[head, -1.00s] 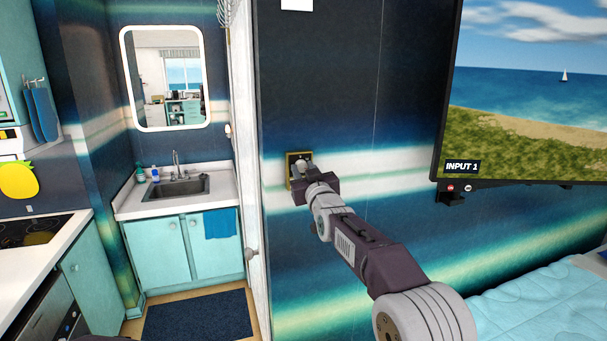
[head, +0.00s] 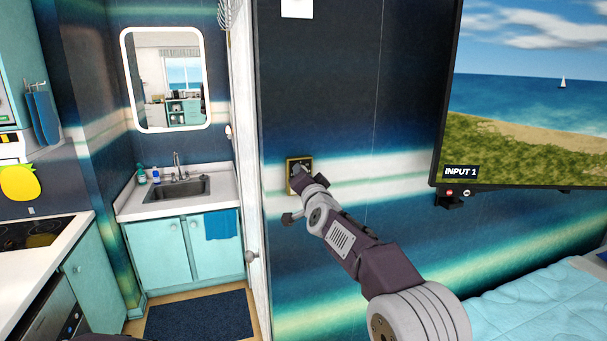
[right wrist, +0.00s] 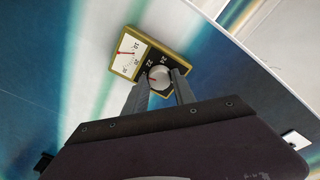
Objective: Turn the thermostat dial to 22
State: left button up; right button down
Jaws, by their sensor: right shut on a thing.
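The thermostat is a small brass-framed box (head: 291,174) on the striped wall in the head view, partly hidden by my right gripper (head: 301,170). In the right wrist view the thermostat (right wrist: 126,51) shows a white gauge with a red needle beside a black panel with numbers. The round grey dial (right wrist: 159,77) sits on that panel, with a red mark on its left side; 22 is readable above it. My right gripper (right wrist: 161,83) is shut on the dial, one finger on each side. My left gripper is not in view.
A television (head: 520,110) hangs on the wall to the right, above a bed (head: 530,300). A white door edge (head: 250,200) stands left of the thermostat. The wall around the thermostat is clear.

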jog(key=m, duration=0.3)
jog(key=m+p, duration=0.1)
jog(key=m, duration=0.1)
jog(key=shift+f+g, duration=0.3)
jog(key=shift+g, duration=0.1)
jog(key=shift+m, duration=0.4)
jog(key=c, duration=1.2)
grip_release()
jog(key=shift+o, duration=0.8)
jog(key=shift+r, duration=0.25)
jog(key=b+v, duration=0.4)
jog(key=v, duration=0.5)
